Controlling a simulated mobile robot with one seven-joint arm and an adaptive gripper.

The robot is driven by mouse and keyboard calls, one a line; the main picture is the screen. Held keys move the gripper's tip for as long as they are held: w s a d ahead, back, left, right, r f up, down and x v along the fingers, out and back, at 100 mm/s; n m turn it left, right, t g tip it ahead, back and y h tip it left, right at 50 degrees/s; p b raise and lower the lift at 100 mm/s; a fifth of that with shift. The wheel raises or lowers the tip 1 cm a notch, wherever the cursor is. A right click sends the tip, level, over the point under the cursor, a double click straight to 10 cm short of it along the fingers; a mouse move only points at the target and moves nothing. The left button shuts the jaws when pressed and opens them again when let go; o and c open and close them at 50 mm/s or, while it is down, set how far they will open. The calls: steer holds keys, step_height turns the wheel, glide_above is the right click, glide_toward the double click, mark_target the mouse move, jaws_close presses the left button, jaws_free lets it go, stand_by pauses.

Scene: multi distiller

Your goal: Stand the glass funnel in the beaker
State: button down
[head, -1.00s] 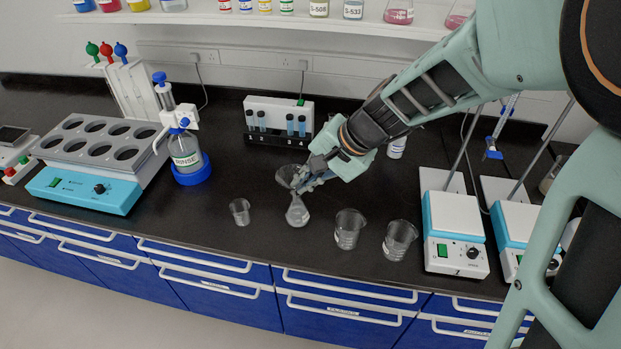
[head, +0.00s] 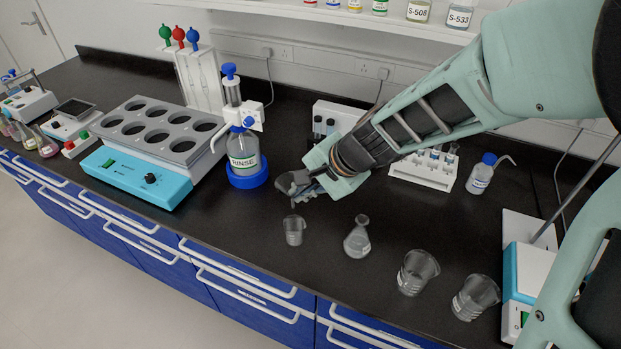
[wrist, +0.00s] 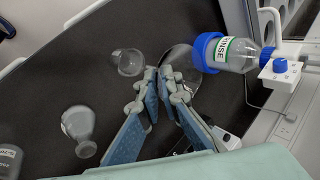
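The clear glass funnel (head: 287,180) is held in my gripper (head: 308,190) above the bench; its wide cone points left in the head view. In the wrist view the funnel (wrist: 181,58) shows faintly beyond my fingertips (wrist: 163,78), which are closed around it; its stem is mostly hidden. A small empty-looking beaker (head: 294,231) stands upright on the bench, just below and in front of my gripper in the head view. In the wrist view this beaker (wrist: 129,63) is left of the fingertips, apart from the funnel.
A conical flask (head: 357,241) stands right of the small beaker, then two larger beakers (head: 416,272) (head: 475,298). The RINSE bottle (head: 244,150) in its blue holder stands close left of my gripper. A tube rack (head: 425,171) is behind. Bare black bench lies around the small beaker.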

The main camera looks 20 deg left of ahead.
steer(key=shift+f+b, duration=2.25)
steer(key=shift+f, duration=0.5)
steer(key=shift+f+b, duration=2.55)
steer(key=shift+b, duration=0.45)
steer(key=c, duration=2.1)
jaws_free()
steer(key=shift+v, duration=3.75)
steer(key=shift+r, duration=0.1)
